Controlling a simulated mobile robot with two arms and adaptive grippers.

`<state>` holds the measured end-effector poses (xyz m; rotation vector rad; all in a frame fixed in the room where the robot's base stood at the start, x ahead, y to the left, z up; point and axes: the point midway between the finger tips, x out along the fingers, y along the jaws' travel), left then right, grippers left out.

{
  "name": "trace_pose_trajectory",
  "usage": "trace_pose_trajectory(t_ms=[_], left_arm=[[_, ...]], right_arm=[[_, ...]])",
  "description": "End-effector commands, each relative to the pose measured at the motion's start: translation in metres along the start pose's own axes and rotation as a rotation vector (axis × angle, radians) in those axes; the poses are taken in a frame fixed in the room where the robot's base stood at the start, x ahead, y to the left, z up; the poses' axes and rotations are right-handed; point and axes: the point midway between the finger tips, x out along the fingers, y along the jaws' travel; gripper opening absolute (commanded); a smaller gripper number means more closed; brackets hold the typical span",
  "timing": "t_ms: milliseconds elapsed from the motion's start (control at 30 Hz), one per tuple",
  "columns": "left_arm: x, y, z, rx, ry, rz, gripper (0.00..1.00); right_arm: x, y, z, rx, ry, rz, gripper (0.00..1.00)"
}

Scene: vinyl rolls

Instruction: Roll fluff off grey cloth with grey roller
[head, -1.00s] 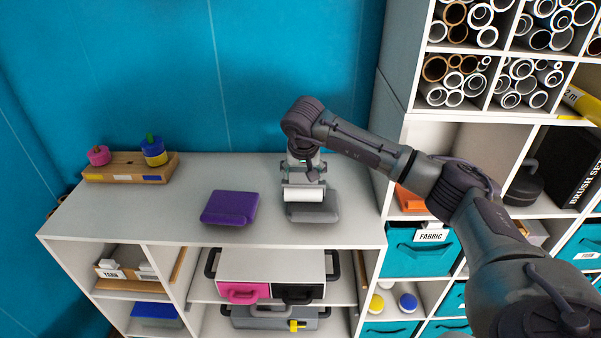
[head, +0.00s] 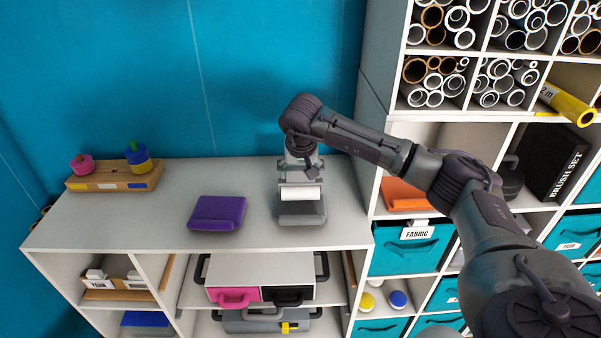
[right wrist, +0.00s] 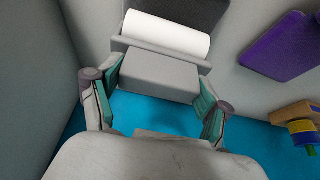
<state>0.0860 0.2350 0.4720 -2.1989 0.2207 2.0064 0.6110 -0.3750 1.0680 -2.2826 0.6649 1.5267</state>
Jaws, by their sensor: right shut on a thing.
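My right gripper (head: 300,172) points down over the shelf top. In the right wrist view its teal-padded fingers (right wrist: 160,86) are on either side of the grey roller's block-shaped body (right wrist: 158,74) and shut on it. The roller's white cylinder (head: 301,193) lies crosswise at the far edge of the grey cloth (head: 302,213); it also shows in the right wrist view (right wrist: 166,35). I cannot tell whether cylinder and cloth touch. The cloth's far part is hidden behind the roller. No fluff can be made out. My left gripper is not in view.
A purple cloth (head: 217,212) lies left of the grey one. A wooden stand (head: 115,178) with pink, blue and yellow rolls is at the back left. A tall shelf (head: 374,130) rises close on the right. The shelf top between stand and purple cloth is clear.

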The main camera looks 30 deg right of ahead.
Motion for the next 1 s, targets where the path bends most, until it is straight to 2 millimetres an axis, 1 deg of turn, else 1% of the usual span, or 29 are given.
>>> trace_pose_trajectory(t_ms=[33, 600, 700, 1000], left_arm=[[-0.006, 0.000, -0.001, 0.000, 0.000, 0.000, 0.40], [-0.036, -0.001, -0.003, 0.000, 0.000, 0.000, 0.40], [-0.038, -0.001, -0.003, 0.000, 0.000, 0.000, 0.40], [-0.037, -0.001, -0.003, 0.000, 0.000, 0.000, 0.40]], right_arm=[[-0.008, 0.000, -0.004, 0.001, 0.002, -0.001, 0.15], [-0.049, 0.000, -0.020, 0.000, 0.001, 0.000, 0.15], [-0.051, 0.000, -0.021, 0.000, 0.000, 0.000, 0.15], [-0.051, 0.000, -0.021, 0.000, 0.001, 0.000, 0.15]])
